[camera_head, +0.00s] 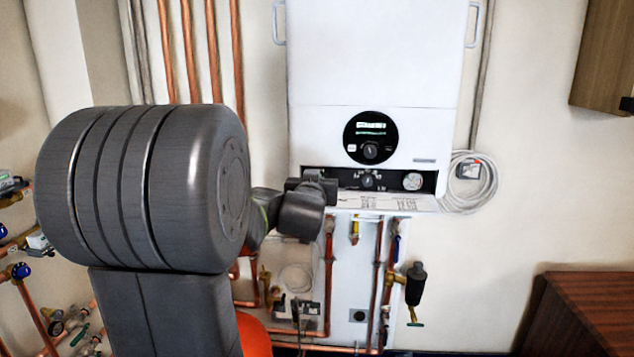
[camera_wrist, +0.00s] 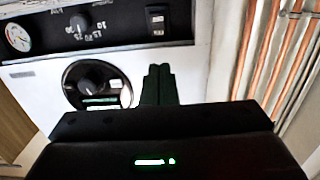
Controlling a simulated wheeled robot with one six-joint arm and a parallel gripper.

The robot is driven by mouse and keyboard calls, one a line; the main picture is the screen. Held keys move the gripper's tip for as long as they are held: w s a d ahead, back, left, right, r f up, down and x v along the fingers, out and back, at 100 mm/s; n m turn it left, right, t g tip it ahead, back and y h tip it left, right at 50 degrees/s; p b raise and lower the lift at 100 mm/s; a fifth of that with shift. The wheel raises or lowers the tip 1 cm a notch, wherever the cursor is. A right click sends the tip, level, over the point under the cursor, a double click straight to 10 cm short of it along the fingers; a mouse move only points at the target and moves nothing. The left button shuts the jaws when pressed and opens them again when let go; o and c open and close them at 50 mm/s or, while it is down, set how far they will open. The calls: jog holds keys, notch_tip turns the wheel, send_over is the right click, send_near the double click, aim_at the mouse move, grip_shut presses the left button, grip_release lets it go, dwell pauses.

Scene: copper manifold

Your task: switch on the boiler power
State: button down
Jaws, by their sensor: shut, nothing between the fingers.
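The white boiler (camera_head: 372,60) hangs on the wall, with a black control strip (camera_head: 345,178) along its lower part. In the wrist view, which appears upside down, a small black rocker switch (camera_wrist: 158,20) sits at the right end of the strip. Its position, on or off, is too small to tell. My gripper (camera_head: 325,186) is at the left end of the strip in the head view and hides the switch there. In the wrist view my gripper (camera_wrist: 159,70) is shut and empty, its fingertips pointing toward the switch with a visible gap in the picture. Contact cannot be told.
A round black dial with a lit green display (camera_head: 370,138) is above the strip. A knob (camera_head: 367,180) and a pressure gauge (camera_head: 413,181) share the strip. An open flap (camera_head: 385,202) juts below. Copper pipes (camera_head: 212,55) run at left; a coiled cable (camera_head: 470,185) hangs right.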

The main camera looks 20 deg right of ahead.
jog(key=shift+r+v, duration=0.2)
jog(key=shift+v, duration=1.8)
jog(key=shift+d, duration=0.1)
